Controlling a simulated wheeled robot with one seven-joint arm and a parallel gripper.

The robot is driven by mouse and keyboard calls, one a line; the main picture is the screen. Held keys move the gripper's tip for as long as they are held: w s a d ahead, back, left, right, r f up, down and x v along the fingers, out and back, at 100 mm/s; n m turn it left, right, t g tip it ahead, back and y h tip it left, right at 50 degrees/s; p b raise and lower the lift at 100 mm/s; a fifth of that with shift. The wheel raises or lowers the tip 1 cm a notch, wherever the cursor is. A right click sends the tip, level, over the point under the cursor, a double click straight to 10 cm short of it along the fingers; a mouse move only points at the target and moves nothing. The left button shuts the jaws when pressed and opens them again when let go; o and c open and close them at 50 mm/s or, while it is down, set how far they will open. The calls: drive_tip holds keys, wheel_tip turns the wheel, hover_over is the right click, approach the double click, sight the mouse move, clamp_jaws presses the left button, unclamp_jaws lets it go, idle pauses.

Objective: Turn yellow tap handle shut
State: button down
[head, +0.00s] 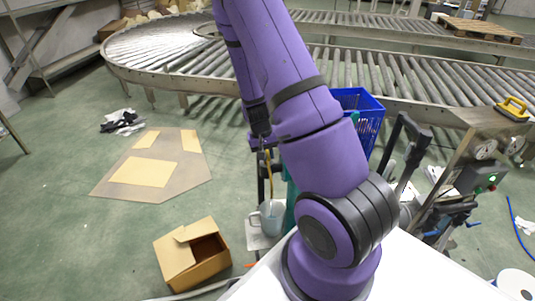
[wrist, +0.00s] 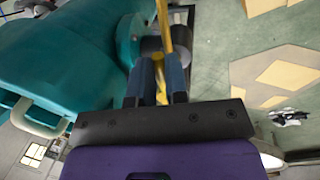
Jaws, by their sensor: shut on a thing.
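The yellow tap handle (wrist: 164,38) is a long thin bar. In the wrist view it runs from the top edge down between the two dark blue fingers of my gripper (wrist: 161,74), which is shut on it. In the head view the handle (head: 269,172) shows as a thin, roughly upright yellow strip below my gripper (head: 263,146). A teal body (wrist: 75,55) fills the left of the wrist view beside the handle, with a grey round part next to the bar. The handle's pivot and the tap's outlet are not clear in either view.
A pale grey jug (head: 271,220) stands on a light stand below the handle. An open cardboard box (head: 193,252) and flat cardboard (head: 155,165) lie on the green floor. A blue crate (head: 358,115) and roller conveyors (head: 430,75) are behind my arm. Floor at left is mostly clear.

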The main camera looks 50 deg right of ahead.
drive_tip(key=shift+w, duration=0.1)
drive_tip(key=w+m+y, duration=0.3)
drive_tip(key=w+m, duration=0.4)
drive_tip(key=m, duration=1.1)
drive_tip(key=shift+w+a, duration=0.2)
idle(0.4)
drive_tip(key=c, duration=1.1)
unclamp_jaws()
drive_tip(key=r, duration=0.3)
drive_tip(key=w+d+r, duration=0.1)
drive_tip(key=r, duration=0.6)
drive_tip(key=shift+w+d+r, duration=0.15)
drive_tip(key=shift+w+r, duration=0.2)
drive_tip(key=shift+w, duration=0.05)
